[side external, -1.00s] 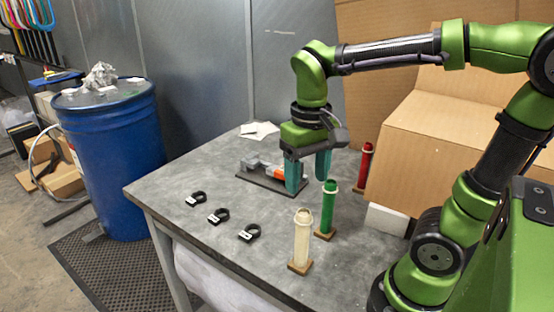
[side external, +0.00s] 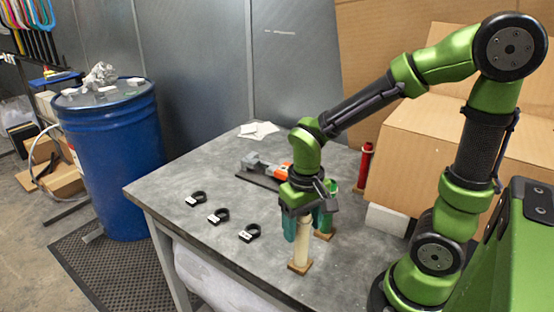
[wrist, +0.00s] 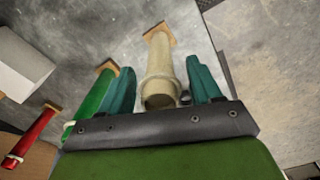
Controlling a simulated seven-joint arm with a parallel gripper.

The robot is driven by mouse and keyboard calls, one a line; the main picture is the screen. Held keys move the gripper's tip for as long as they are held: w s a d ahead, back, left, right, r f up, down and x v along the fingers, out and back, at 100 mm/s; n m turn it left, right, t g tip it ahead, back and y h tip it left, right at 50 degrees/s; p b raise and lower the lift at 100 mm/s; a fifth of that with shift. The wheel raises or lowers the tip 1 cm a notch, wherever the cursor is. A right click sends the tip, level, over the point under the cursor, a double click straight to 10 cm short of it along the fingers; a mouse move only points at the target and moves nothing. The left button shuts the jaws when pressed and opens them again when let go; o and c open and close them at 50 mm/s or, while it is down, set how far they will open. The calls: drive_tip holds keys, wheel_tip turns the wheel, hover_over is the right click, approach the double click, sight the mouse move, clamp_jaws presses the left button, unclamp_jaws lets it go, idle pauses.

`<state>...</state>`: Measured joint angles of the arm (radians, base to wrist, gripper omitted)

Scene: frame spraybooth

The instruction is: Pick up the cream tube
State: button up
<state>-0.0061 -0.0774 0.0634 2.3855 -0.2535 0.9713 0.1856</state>
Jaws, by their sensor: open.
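The cream tube (side external: 301,243) stands upright on a small brown base near the table's front edge. It also shows in the wrist view (wrist: 159,68), between the two teal fingers. My gripper (side external: 305,228) is open, with its fingers around the upper part of the tube, one on each side. In the wrist view my gripper (wrist: 162,88) shows gaps beside the tube, so the fingers look apart from it. The tube's top is hidden by my gripper in the side view.
The green tube (side external: 328,222) stands close behind, beside one finger. The red tube (side external: 365,163) stands near the cardboard box (side external: 450,140). Several black rings (side external: 219,216) lie on the table (side external: 170,185) to the left. A grey and orange tool (side external: 270,168) lies farther back.

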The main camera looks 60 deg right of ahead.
drive_tip(key=shift+c, duration=0.3)
clamp_jaws()
